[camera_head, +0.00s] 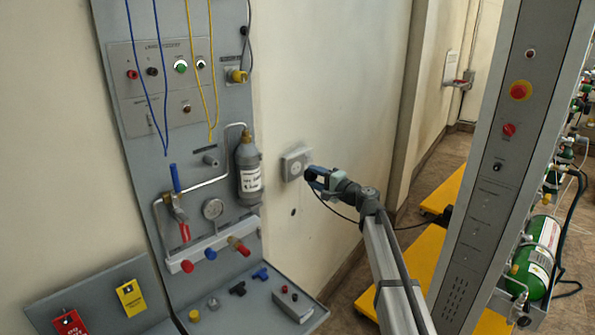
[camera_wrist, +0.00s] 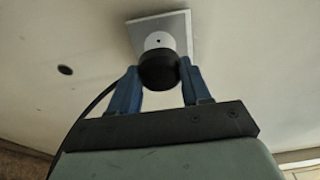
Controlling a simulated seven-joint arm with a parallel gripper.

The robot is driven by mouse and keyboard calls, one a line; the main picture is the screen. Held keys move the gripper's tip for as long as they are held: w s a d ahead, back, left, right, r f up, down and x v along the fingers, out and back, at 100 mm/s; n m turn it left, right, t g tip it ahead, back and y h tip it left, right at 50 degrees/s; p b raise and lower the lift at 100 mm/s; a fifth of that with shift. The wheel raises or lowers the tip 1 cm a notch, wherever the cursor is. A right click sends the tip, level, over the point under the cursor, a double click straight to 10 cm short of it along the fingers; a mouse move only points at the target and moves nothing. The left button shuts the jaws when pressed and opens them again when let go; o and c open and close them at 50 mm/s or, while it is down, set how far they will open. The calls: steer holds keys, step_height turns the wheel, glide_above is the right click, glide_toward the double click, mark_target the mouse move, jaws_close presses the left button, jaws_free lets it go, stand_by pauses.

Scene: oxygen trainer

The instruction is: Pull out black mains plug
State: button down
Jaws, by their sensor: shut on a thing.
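The black mains plug (camera_wrist: 158,70) is held between the two blue fingers of my gripper (camera_wrist: 159,78) in the wrist view. The wall socket (camera_wrist: 178,22), a light square plate with a pale round face, is just beyond the plug. Part of that face and a hole show above the plug. In the head view the socket (camera_head: 293,165) shows its front face bare, and my gripper (camera_head: 316,178) is to its right with a small gap. The plug looks apart from the socket. Its pins are hidden from view. A black cable runs from the plug down to the left in the wrist view.
A grey panel (camera_head: 185,140) with hanging blue and yellow cords, a gas bottle (camera_head: 248,168) and valves stands left of the socket. A tall grey cabinet (camera_head: 500,165) stands right of my arm.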

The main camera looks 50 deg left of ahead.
steer(key=shift+c, duration=2.2)
jaws_free()
steer(key=shift+d, duration=0.1)
steer(key=d, duration=1.3)
steer(key=shift+d, duration=0.4)
